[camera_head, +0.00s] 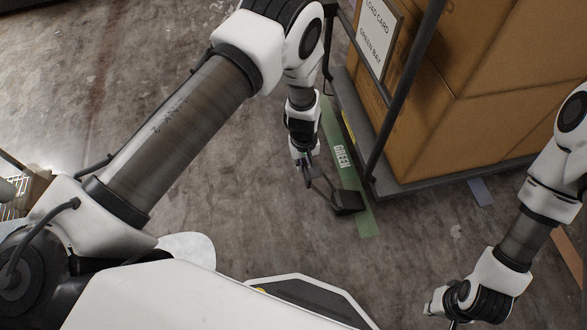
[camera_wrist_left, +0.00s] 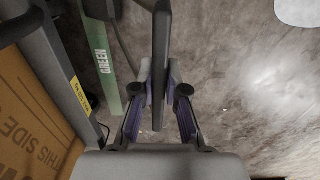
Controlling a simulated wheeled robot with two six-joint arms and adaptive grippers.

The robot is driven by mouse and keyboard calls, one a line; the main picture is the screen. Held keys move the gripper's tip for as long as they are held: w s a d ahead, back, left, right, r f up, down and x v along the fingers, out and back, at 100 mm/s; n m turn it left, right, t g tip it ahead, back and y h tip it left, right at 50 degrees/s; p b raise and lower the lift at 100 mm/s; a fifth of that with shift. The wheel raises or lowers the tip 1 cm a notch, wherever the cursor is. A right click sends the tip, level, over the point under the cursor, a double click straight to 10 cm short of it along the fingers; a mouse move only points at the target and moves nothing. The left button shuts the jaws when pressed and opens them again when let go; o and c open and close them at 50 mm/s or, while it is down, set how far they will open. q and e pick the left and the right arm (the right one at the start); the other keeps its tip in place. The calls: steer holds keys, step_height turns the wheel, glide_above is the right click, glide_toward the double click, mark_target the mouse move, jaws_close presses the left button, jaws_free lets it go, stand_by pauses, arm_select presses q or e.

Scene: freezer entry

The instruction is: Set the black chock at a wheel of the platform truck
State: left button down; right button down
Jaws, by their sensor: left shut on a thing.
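The black chock (camera_head: 347,202) is a dark wedge on a thin handle, beside the near left corner of the platform truck (camera_head: 420,186). It overlaps the green floor strip in the head view; I cannot tell whether it touches the floor. My left gripper (camera_head: 306,172) is shut on the chock's handle, left of the truck. In the left wrist view the dark handle (camera_wrist_left: 161,65) stands between the fingers (camera_wrist_left: 158,105). The truck's wheels are hidden under its deck. My right gripper (camera_head: 445,302) is low at the right, its fingers too unclear to judge.
The green floor strip marked GREEN (camera_head: 341,156) runs along the truck's left side. Large cardboard boxes (camera_head: 480,80) and a load card (camera_head: 378,38) are on the truck. A dark upright bar (camera_head: 403,90) rises at its edge. Floor left of the strip is mostly clear.

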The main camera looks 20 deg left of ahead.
arm_select(q)
steer(key=w+d+b, duration=0.3)
steer(key=d, duration=0.2)
steer(key=shift+w+f+b, duration=0.3)
steer(key=shift+b, duration=0.1)
steer(key=shift+d, duration=0.1)
steer(key=shift+f, duration=0.2)
steer(key=c, duration=1.1)
jaws_free()
steer(key=shift+c, duration=0.2)
steer(key=shift+s, duration=0.1)
step_height(320, 180, up, 12)
